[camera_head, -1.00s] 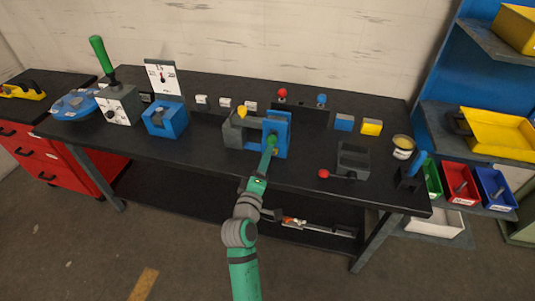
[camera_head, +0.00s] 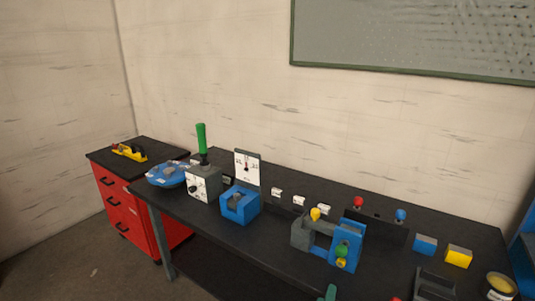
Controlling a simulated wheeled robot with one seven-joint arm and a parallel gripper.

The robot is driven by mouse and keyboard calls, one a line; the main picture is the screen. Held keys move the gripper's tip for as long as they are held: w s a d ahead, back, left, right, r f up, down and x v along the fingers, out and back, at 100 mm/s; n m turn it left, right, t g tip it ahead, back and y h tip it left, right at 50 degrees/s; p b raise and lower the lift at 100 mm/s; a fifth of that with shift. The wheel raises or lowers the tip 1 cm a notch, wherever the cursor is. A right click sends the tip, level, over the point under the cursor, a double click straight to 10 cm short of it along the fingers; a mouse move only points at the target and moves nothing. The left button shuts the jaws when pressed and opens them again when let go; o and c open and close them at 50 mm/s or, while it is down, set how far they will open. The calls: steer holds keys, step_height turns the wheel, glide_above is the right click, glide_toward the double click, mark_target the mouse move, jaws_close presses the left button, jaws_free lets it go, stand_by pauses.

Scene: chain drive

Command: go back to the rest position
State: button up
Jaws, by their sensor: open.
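Only a small teal piece of my arm shows at the bottom edge, right of the middle. My gripper's fingers are not in the picture. The nearest fixture is a grey and blue clamp-like block (camera_head: 346,246) on the bench, with a yellow knob (camera_head: 315,214) on top and a green knob (camera_head: 342,250) on its front. The teal arm piece is below this fixture in the picture, with a gap between them.
The black workbench (camera_head: 285,240) carries a blue block (camera_head: 240,205), a grey box with a green lever (camera_head: 202,140), and a dial plate (camera_head: 247,167). Red drawers (camera_head: 118,212) stand left. Blue (camera_head: 425,245) and yellow (camera_head: 458,257) blocks sit right. Floor at lower left is clear.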

steer(key=s+a+f+m+y, duration=0.1)
steer(key=s+a+f+y, duration=0.3)
steer(key=s, duration=0.7)
steer(key=s+a+f+y, duration=0.2)
steer(key=s+a+f, duration=0.4)
steer(key=s, duration=0.4)
steer(key=s+a+r+m+y, duration=0.1)
steer(key=s+a+r+m, duration=0.1)
steer(key=s, duration=0.7)
steer(key=s+a+r+m, duration=0.2)
steer(key=s+a+m, duration=0.3)
steer(key=s, duration=0.4)
steer(key=shift+s+m+g+y, duration=0.3)
steer(key=shift+m+y, duration=0.1)
steer(key=shift+m, duration=0.1)
